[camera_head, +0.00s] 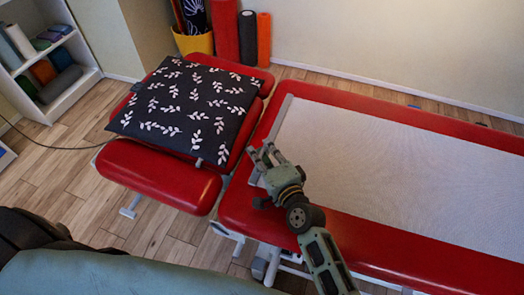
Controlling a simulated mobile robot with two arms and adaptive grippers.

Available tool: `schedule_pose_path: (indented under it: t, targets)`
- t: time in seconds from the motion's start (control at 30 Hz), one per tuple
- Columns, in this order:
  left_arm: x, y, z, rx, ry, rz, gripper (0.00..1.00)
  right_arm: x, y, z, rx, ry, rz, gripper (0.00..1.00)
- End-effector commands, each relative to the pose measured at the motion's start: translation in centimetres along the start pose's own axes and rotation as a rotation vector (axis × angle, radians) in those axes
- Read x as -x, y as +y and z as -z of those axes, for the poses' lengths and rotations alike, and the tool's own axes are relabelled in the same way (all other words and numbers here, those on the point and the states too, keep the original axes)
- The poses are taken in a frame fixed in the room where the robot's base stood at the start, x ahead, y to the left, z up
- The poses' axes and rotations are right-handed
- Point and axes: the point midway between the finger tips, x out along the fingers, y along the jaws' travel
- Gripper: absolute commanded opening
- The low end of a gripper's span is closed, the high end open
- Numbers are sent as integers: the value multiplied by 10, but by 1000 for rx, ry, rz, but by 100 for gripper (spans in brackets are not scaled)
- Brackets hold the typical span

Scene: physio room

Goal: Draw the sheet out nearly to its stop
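The white sheet (390,170) lies flat over the long section of the red treatment table (420,250). A grey strip (277,118) runs along the sheet's left edge. My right gripper (264,151) is over the near part of this strip, with its fingers spread apart. It looks open, and I cannot tell whether it touches the strip. The gripper hides the sheet's near left corner area. The sheet runs out of view at the right. My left gripper is not in view.
A black cushion with white leaves (190,108) lies on the red head section (160,178), left of the gap. Rolls (225,30) and a yellow basket (195,43) stand at the back wall. White shelves (75,80) stand at left. A cable (50,147) crosses the floor.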

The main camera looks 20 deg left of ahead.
Motion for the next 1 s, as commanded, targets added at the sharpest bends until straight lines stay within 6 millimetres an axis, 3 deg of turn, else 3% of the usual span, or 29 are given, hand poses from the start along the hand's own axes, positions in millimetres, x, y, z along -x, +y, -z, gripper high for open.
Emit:
schedule_pose_path:
  t: [0.03,0.67,0.83,1.0]
  targets:
    - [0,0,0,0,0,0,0,1,7,-4,-3,-9,-14,14]
    - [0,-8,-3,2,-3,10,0,5,2,0,0,0,-4,16]
    - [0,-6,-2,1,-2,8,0,26,3,0,1,0,-5,16]
    - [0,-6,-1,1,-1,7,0,63,4,0,0,-1,-6,16]
